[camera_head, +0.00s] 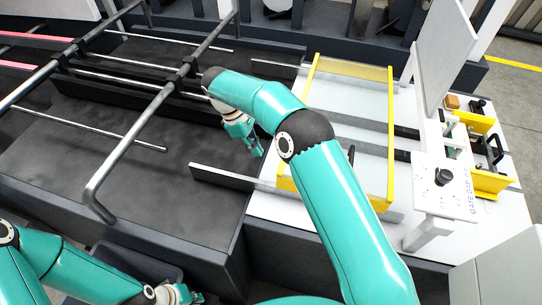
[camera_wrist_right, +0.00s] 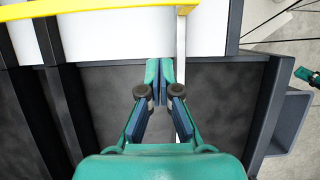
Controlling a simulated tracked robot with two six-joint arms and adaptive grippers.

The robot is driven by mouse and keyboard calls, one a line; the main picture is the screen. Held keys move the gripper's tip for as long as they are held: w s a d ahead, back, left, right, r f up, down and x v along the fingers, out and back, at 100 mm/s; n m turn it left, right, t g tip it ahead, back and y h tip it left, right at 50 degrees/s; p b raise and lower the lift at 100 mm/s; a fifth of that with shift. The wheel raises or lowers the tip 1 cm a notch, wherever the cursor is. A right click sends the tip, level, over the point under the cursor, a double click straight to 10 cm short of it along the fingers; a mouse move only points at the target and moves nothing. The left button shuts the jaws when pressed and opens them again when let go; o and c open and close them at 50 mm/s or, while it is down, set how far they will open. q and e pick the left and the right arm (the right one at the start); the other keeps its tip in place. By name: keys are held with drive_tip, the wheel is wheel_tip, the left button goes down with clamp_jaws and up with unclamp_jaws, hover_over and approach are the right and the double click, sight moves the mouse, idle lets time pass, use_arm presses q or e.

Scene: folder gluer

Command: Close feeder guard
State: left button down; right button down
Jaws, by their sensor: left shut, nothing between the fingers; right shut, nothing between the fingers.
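The feeder guard (camera_head: 391,135) is a yellow frame with a clear yellowish panel at its far end. It stands over the white feeder bed (camera_head: 350,105), right of centre in the head view; my right arm hides part of its near side. I cannot tell its exact angle. A yellow bar (camera_wrist_right: 90,7) crosses the top of the right wrist view. My right gripper (camera_head: 257,149) is shut and empty, left of the guard and apart from it, over the dark table. In its wrist view the fingertips (camera_wrist_right: 158,75) are together. My left gripper (camera_head: 183,295) is shut and empty at the bottom.
A pale metal rail (camera_head: 235,179) runs below my right gripper; a rail also shows beside the fingers in the wrist view (camera_wrist_right: 181,45). Grey tubular bars (camera_head: 140,130) cross the dark table (camera_head: 100,175) on the left. A control panel with a black knob (camera_head: 444,177) stands on the right.

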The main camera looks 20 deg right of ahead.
drive_tip(key=shift+s+d+f+b, duration=0.35)
drive_tip(key=shift+s+d+b, duration=0.25)
drive_tip(key=shift+b, duration=0.3)
drive_tip(key=shift+s+d+f+b, duration=0.4)
drive_tip(key=shift+d+b, duration=0.35)
drive_tip(key=shift+b, duration=0.15)
drive_tip(key=shift+s+d+f+b, duration=0.3)
drive_tip(key=shift+s+d+b, duration=0.3)
drive_tip(key=shift+b, duration=0.3)
drive_tip(key=shift+w, duration=0.1)
drive_tip(key=shift+d, duration=0.1)
